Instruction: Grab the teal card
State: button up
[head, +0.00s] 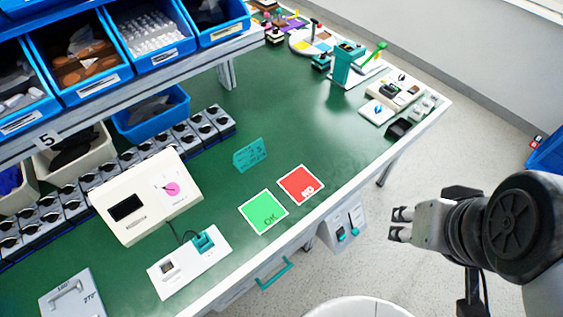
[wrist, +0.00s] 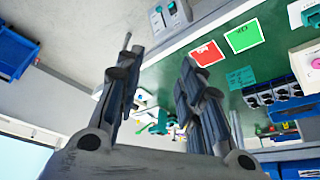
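The teal card (head: 249,154) stands tilted upright on the green table, behind the red and green cards, with dark writing on its face. In the wrist view the teal card (wrist: 241,77) appears right of my fingers, apart from them. My gripper (head: 400,224) is off the table's front edge, over the floor at the right of the head view, well away from the card. In the wrist view my gripper's fingers (wrist: 157,72) are spread apart with nothing between them.
The green OK card (head: 263,212) and red NO card (head: 299,185) lie in front of the teal card. A cream box with a pink knob (head: 146,197) stands left. Blue bins (head: 150,113) and a row of black-topped switches (head: 183,135) are behind.

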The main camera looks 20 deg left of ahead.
aim_at(248, 156)
jog(key=i+l+u, duration=0.1)
jog(key=i+u, duration=0.25)
jog(key=i+l+u, duration=0.25)
jog(key=i+u, duration=0.15)
